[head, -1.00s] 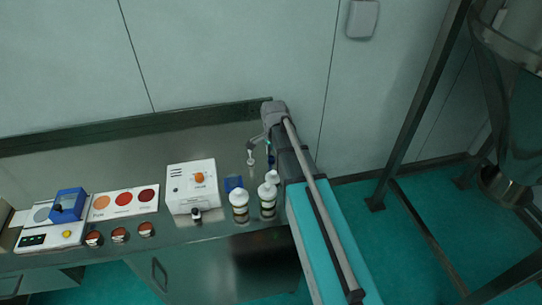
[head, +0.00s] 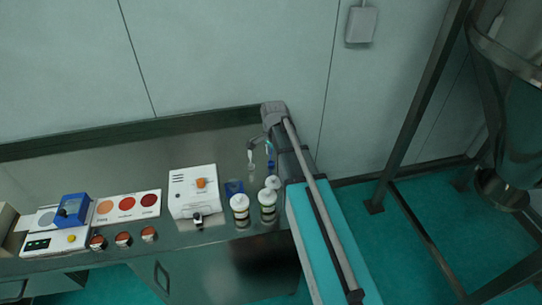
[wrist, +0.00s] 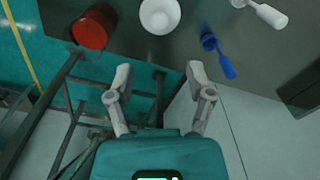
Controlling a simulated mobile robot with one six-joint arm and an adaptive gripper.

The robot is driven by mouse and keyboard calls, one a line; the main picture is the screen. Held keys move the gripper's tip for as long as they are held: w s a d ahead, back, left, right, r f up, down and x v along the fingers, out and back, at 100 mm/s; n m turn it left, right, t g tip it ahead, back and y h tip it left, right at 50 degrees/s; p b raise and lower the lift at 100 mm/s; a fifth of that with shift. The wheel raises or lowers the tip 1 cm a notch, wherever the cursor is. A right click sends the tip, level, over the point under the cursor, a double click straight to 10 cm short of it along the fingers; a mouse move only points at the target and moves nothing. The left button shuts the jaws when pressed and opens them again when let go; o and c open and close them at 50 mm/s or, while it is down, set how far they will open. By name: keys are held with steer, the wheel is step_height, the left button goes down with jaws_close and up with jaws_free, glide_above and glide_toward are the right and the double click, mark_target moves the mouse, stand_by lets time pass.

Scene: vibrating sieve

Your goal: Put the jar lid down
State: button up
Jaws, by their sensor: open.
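The white round jar lid (wrist: 160,15) lies on the dark bench at the top of the wrist view, apart from my fingers. In the head view a white disc (head: 272,182), apparently the same lid, shows behind the right white-capped jar. My gripper (wrist: 158,70) is open and empty, its two fingers spread below the lid in the wrist view. A red open-looking jar (wrist: 92,30) stands left of the lid, close to the bench edge. In the head view my arm hides that area and most of my gripper.
A blue scoop (wrist: 218,53) and a white scoop (wrist: 262,13) are right of the lid. Two white-capped jars (head: 239,203) stand near the front edge. A white box with an orange knob (head: 193,191), a colour card (head: 127,206) and a scale (head: 55,242) are further left.

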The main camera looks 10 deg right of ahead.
steer(key=shift+s, duration=0.1)
steer(key=s+n, duration=1.3)
steer(key=s, duration=0.2)
steer(key=shift+s+a, duration=0.4)
steer(key=shift+a, duration=0.05)
steer(key=shift+f+b, duration=0.5)
stand_by(1.0)
